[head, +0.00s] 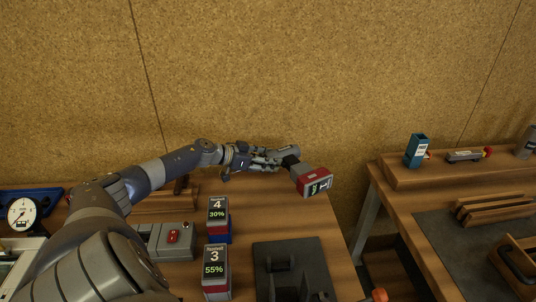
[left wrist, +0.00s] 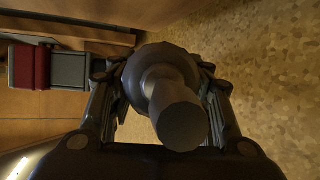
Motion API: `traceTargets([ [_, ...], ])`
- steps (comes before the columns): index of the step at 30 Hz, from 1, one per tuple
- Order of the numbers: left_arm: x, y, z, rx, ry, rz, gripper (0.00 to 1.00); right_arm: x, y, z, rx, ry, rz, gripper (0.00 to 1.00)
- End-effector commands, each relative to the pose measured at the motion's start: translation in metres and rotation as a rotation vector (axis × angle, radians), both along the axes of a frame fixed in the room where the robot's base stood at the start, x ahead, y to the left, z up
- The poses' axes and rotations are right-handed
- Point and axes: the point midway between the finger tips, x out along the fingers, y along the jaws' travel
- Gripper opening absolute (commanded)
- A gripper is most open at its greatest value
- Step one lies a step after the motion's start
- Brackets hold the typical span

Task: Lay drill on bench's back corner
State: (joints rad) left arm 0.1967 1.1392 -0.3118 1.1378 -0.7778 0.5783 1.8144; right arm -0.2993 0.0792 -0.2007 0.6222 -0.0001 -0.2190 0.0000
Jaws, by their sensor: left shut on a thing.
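The drill (head: 314,182) has a grey body, a dark handle and a red and grey battery base with a lit display. My left gripper (head: 268,157) is shut on the drill's body at the far end of my outstretched arm. In the head view the drill appears at the back right corner of the wooden bench (head: 276,210), tilted, with its base toward the right. I cannot tell whether it touches the bench top. In the left wrist view the drill's dark round end (left wrist: 178,115) sits between the fingers. My right gripper is not in view.
Two battery packs labelled 4 (head: 218,213) and 3 (head: 215,268) stand on the bench, beside a grey switch box (head: 172,240) and a dark fixture (head: 290,268). A gap separates a second bench (head: 410,210) at right. A cork wall (head: 300,70) rises behind.

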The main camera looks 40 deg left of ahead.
Motion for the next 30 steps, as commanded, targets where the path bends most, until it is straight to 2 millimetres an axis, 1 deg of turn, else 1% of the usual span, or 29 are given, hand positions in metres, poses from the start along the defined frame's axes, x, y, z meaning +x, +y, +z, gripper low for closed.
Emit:
traceTargets([
  [2,0.003,0.000,-0.002,-0.007,-0.010,0.003,0.00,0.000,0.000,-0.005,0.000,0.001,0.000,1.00],
  [18,0.003,0.000,-0.045,-0.008,-0.011,0.003,0.00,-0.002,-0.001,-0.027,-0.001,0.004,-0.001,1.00],
  [24,0.003,0.000,-0.055,-0.007,-0.010,0.002,0.00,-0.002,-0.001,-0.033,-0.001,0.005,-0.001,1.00],
  [30,0.002,0.000,-0.059,-0.007,-0.010,0.003,0.00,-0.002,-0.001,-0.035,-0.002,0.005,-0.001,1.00],
])
